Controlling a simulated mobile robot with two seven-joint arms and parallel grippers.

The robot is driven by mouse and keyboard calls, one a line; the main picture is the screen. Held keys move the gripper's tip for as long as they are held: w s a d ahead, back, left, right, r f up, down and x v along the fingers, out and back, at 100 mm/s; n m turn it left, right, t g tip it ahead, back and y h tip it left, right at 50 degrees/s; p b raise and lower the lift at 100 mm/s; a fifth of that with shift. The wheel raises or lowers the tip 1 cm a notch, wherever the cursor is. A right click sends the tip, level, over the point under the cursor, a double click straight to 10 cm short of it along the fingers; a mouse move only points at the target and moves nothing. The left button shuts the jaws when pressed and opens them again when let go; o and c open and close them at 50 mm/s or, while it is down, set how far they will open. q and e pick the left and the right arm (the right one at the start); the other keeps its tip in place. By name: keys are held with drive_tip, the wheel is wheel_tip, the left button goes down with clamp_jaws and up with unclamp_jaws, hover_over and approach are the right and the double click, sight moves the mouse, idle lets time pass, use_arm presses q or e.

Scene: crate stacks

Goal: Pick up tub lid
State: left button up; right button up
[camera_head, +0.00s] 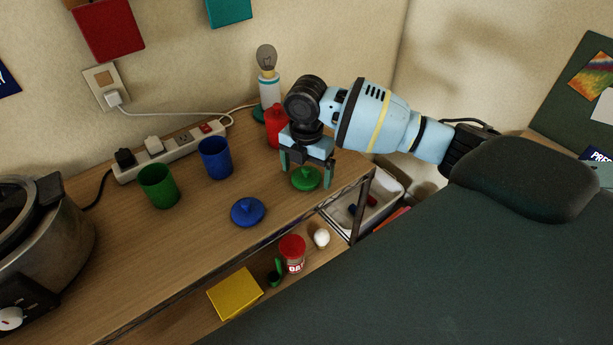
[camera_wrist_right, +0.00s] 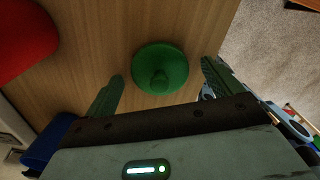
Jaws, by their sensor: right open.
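A round green tub lid (camera_head: 306,180) with a raised knob lies on the wooden table near its right end. A blue lid (camera_head: 248,211) with a knob lies to the left and nearer the front. My right gripper (camera_head: 306,172) is over the green lid, open and empty. In the right wrist view, the green lid (camera_wrist_right: 160,66) shows between the fingers of my right gripper (camera_wrist_right: 162,72), apart from both. A green tub (camera_head: 158,186) and a blue tub (camera_head: 215,158) stand open on the table. A red tub (camera_head: 275,127) is partly hidden behind my right gripper. My left gripper is not in view.
A power strip (camera_head: 168,152) and a lamp with a bare bulb (camera_head: 268,85) stand at the back by the wall. A cooker (camera_head: 45,250) is at the left. A lower shelf holds a yellow box (camera_head: 235,293) and a red-lidded jar (camera_head: 292,254). A white bin (camera_head: 393,197) is beyond the table's right end.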

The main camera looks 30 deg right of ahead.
sight(308, 170)
drive_tip(key=shift+c, duration=0.4)
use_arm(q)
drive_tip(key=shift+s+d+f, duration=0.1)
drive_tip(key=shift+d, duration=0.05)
use_arm(e)
drive_tip(key=c, duration=1)
drive_tip(key=shift+r, duration=0.85)
drive_tip(key=shift+s+r, duration=0.3)
drive_tip(key=shift+r, duration=0.65)
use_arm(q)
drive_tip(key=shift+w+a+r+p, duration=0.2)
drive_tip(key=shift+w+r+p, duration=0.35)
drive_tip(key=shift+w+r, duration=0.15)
use_arm(e)
drive_tip(key=s+a+r, duration=0.1)
drive_tip(key=s+a, duration=0.1)
drive_tip(key=s, duration=1.3)
drive_tip(key=shift+s+r, duration=0.15)
